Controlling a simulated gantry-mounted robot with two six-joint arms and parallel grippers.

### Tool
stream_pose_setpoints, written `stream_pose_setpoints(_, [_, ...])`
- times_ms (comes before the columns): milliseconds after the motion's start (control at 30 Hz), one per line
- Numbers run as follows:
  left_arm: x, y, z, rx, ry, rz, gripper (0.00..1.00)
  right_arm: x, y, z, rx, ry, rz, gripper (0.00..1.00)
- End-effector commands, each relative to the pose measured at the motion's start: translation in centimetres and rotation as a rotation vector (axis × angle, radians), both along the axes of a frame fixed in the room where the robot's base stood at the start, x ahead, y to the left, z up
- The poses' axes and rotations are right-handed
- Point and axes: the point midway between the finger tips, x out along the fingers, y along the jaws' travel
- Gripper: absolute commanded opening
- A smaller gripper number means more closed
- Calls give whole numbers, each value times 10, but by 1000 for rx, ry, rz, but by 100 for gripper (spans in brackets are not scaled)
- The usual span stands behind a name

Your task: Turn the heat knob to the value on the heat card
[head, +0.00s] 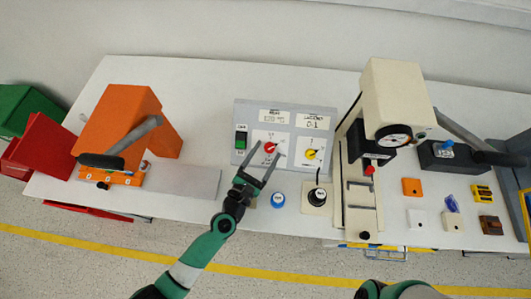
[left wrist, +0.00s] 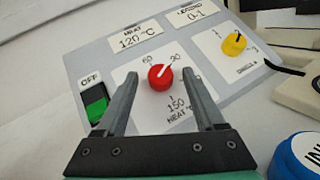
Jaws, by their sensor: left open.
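The red heat knob (left wrist: 160,77) sits on a grey panel (head: 240,172), and shows small in the head view (head: 270,147). Its white pointer aims up and right, toward the 90 mark. Marks 60 and 150 also show; any other mark is hidden. The heat card (left wrist: 140,38) reads 120 °C. My left gripper (head: 267,151) is open, its two fingers on either side of the knob in the left wrist view (left wrist: 160,88). My right gripper is out of view.
A yellow knob (head: 312,154) under a 0-1 card (head: 312,123) and a green OFF switch (head: 241,140) share the panel. A blue round object (head: 278,200) and a black knob (head: 317,197) stand before it. An orange machine (head: 125,120) and a cream press (head: 395,95) flank it.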

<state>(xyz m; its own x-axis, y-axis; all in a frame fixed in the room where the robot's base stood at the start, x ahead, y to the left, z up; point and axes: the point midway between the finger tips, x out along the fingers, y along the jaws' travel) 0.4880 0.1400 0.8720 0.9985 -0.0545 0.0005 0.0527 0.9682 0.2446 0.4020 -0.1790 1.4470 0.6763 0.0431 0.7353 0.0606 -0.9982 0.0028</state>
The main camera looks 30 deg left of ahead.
Motion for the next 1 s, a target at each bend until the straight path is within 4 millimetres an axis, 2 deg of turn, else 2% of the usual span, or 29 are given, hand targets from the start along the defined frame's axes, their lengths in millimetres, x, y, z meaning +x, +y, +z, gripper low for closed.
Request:
stream_pose_setpoints(267, [2, 0, 0, 0, 0, 0, 69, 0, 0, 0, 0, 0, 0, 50])
stream_pose_setpoints(633, [2, 0, 0, 0, 0, 0, 2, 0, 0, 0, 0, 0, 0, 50])
stream_pose_setpoints(667, [2, 0, 0, 0, 0, 0, 0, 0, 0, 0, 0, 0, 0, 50])
stream_pose_setpoints(1000, [2, 0, 0, 9, 2, -12, 0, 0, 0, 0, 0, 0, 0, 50])
